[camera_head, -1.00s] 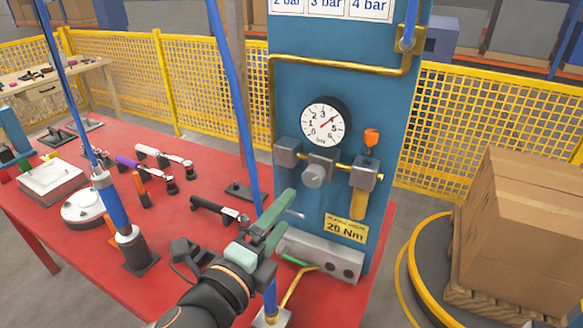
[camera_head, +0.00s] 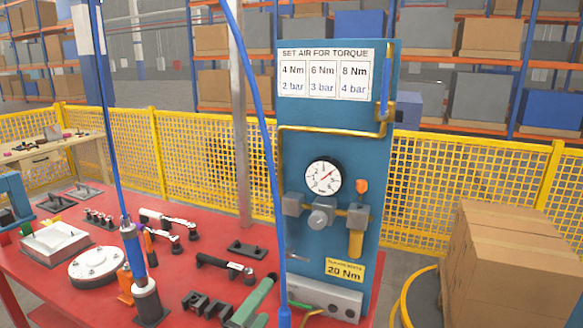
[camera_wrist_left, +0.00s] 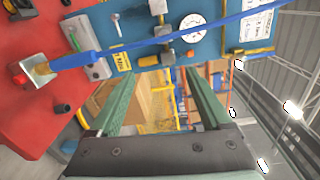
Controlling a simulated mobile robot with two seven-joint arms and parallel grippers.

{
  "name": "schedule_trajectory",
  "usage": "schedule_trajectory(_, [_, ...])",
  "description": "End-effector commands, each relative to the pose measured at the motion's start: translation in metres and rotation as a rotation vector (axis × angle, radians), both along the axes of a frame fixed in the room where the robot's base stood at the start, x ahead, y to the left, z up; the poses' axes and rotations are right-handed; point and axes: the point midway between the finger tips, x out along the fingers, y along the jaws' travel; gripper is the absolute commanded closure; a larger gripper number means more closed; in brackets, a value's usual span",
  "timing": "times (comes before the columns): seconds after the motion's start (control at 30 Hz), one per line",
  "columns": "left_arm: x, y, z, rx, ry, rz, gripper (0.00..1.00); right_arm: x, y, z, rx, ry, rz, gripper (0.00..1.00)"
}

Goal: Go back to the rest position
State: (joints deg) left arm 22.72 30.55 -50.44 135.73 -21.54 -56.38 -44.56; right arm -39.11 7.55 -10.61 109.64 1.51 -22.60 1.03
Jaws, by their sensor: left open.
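My left gripper (camera_head: 250,305) shows only in part at the bottom edge of the head view, as a green finger over the front of the red table. The left wrist view shows the gripper (camera_wrist_left: 158,68) with its two green fingers wide apart and nothing between them. The blue panel (camera_head: 300,250) with the pressure gauge (camera_head: 323,177) and regulator knob (camera_head: 321,216) stands just beyond it. My right gripper does not show.
A blue hose (camera_head: 265,140) hangs close to my left gripper. The red table (camera_head: 205,250) carries tools, a round white fixture (camera_head: 97,265) and an upright blue tool (camera_head: 134,255). Cardboard boxes (camera_head: 510,265) stand at the right. A yellow fence (camera_head: 185,150) runs behind.

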Motion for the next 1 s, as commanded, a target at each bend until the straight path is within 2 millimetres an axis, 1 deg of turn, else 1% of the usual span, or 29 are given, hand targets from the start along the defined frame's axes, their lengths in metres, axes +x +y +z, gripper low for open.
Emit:
schedule_trajectory(0.03, [0.002, 0.000, -0.021, -0.061, 0.075, 0.008, 0.18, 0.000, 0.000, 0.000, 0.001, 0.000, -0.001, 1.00])
schedule_trajectory(0.17, [0.004, 0.004, -0.060, -0.217, 0.221, 0.029, 0.18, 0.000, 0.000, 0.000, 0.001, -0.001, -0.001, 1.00])
schedule_trajectory(0.27, [0.002, 0.009, -0.096, -0.359, 0.349, 0.063, 0.18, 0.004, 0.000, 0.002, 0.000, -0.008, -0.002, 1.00])
schedule_trajectory(0.3, [0.000, 0.012, -0.113, -0.423, 0.407, 0.084, 0.18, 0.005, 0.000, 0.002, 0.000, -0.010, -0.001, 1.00])
schedule_trajectory(0.37, [-0.005, 0.018, -0.142, -0.530, 0.496, 0.123, 0.18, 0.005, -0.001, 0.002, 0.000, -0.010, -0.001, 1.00])
schedule_trajectory(0.4, [-0.010, 0.024, -0.163, -0.607, 0.559, 0.157, 0.18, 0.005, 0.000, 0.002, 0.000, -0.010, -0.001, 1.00])
schedule_trajectory(0.43, [-0.015, 0.028, -0.179, -0.666, 0.607, 0.186, 0.18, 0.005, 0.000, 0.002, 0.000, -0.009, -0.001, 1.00])
schedule_trajectory(0.47, [-0.021, 0.033, -0.196, -0.727, 0.653, 0.218, 0.18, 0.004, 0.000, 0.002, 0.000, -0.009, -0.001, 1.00])
schedule_trajectory(0.5, [-0.030, 0.041, -0.218, -0.808, 0.712, 0.265, 0.18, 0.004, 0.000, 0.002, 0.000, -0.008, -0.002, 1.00])
schedule_trajectory(0.57, [-0.047, 0.053, -0.252, -0.930, 0.794, 0.344, 0.18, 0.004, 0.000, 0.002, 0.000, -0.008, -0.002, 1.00])
schedule_trajectory(0.6, [-0.061, 0.061, -0.273, -1.008, 0.842, 0.400, 0.18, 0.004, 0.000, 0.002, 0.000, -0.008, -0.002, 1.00])
schedule_trajectory(0.67, [-0.083, 0.075, -0.303, -1.117, 0.904, 0.488, 0.18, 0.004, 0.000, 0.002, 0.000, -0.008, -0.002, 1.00])
schedule_trajectory(0.7, [-0.097, 0.083, -0.320, -1.182, 0.935, 0.544, 0.18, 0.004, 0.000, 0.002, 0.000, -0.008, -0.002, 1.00])
schedule_trajectory(0.73, [-0.108, 0.089, -0.332, -1.226, 0.955, 0.584, 0.18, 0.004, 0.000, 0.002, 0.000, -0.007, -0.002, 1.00])
schedule_trajectory(0.8, [-0.131, 0.101, -0.353, -1.309, 0.985, 0.665, 0.18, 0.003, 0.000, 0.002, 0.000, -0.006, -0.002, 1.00])
schedule_trajectory(0.9, [-0.153, 0.112, -0.371, -1.385, 1.007, 0.742, 0.18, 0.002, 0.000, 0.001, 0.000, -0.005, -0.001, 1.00])
schedule_trajectory(1.0, [-0.163, 0.118, -0.378, -1.420, 1.013, 0.778, 0.18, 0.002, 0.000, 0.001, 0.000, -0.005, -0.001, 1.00])
